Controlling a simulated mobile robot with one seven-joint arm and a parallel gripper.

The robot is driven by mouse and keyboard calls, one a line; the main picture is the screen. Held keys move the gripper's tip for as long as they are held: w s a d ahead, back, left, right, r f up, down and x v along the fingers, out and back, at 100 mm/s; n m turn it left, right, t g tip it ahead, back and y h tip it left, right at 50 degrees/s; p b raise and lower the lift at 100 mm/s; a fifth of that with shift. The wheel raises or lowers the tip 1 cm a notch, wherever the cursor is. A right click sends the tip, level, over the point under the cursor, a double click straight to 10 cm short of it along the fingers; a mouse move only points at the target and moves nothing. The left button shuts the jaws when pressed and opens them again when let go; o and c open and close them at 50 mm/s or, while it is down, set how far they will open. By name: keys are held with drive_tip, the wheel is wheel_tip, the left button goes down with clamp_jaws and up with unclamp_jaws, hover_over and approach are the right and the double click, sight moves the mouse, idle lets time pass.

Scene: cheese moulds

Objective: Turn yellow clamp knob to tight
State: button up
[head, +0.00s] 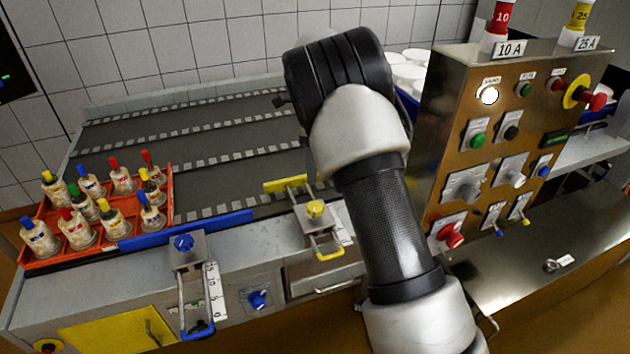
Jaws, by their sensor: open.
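The yellow clamp knob (316,208) sits on top of a metal clamp block (313,228) at the conveyor's near edge. A yellow guide bar (285,184) lies behind the block. A yellow-ended loop handle (329,252) sticks out in front, beside a pale scale plate (342,226). The knob's tightness cannot be told from this view. My arm stands just right of the clamp, its bent joint above and behind it. My gripper does not show in the head view.
A similar clamp with a blue knob (184,243) and blue guide bar (200,228) is to the left. An orange crate (50,258) holds several bottles with coloured caps. A metal control panel (445,150) with buttons and switches stands right of my arm. The dark conveyor (120,135) is largely bare.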

drive_tip(key=shift+r, duration=1.8)
